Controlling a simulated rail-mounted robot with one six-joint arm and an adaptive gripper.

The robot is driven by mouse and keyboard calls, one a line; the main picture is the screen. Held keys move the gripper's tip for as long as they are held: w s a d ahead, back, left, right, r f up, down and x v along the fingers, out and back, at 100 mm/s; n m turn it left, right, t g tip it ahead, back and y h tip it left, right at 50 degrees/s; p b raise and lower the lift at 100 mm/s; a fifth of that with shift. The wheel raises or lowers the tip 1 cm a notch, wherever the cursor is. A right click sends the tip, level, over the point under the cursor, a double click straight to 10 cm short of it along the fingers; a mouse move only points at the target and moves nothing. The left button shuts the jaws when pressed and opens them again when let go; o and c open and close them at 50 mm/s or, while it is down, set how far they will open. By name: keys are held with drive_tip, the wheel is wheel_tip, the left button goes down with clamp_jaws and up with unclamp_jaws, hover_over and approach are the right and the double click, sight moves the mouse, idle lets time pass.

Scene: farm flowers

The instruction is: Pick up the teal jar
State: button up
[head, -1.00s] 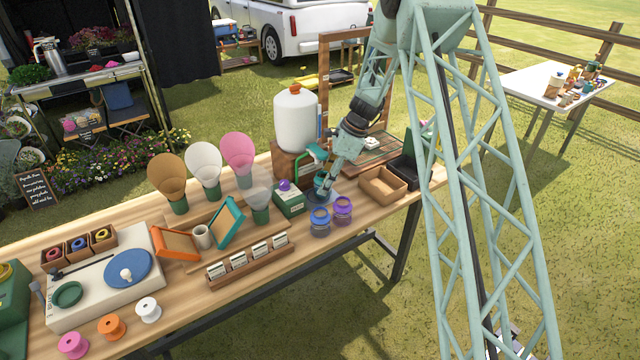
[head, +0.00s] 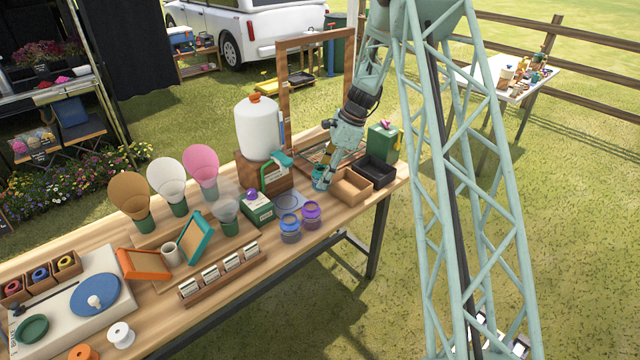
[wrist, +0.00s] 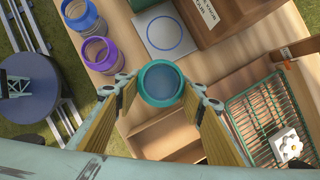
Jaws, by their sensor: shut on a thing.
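The teal jar (wrist: 162,84) is a clear jar with a teal rim, held between my gripper's two yellow-padded fingers in the wrist view. It also shows small in the head view (head: 320,178), at the end of my arm. My gripper (head: 324,174) is shut on it; it also shows in the wrist view (wrist: 162,90). The jar hangs over the table near the wooden tray, with its base hidden from view. A white card with a blue ring (wrist: 164,34) lies beside it, with nothing on it.
A blue jar (head: 290,229) and a purple jar (head: 311,213) stand near the table's front edge. An open wooden box (head: 352,190) and a black box (head: 377,172) are to the right. A white dispenser (head: 258,130) and a wooden frame (head: 284,85) stand behind.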

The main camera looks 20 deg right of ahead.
wheel_tip(320, 180, up, 9)
drive_tip(key=shift+p, duration=0.45)
idle(0.6)
